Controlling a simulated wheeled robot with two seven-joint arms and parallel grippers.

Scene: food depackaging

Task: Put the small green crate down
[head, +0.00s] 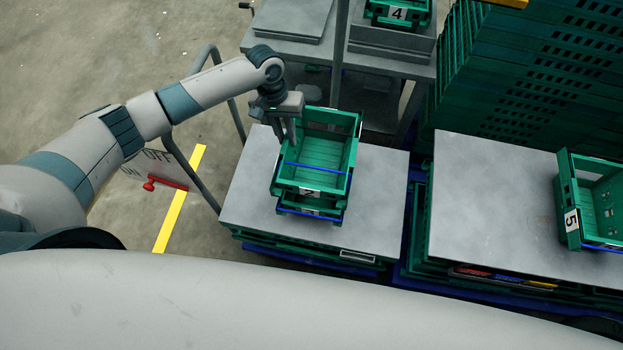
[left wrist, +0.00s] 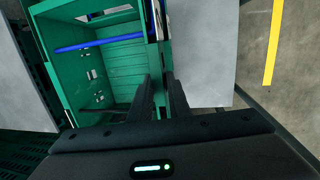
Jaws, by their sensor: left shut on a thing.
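The small green crate (head: 321,155) with a "2" label and a blue bar is at the middle of the head view, over a grey tabletop. It sits on or just above another green crate (head: 325,216), of which only the lower front edge shows; I cannot tell whether the two touch. My left gripper (head: 292,131) is shut on the upper crate's left side wall. In the left wrist view the gripper's fingers (left wrist: 162,88) straddle the wall of the crate (left wrist: 119,62), whose inside looks empty. My right gripper is not in view.
The grey tabletop (head: 375,205) is bare around the crates. A crate labelled "5" (head: 596,200) stands on the right table (head: 490,200). A crate labelled "4" (head: 398,12) is at the back. Tall green crate stacks (head: 540,75) rise at back right, and a metal rail stands left.

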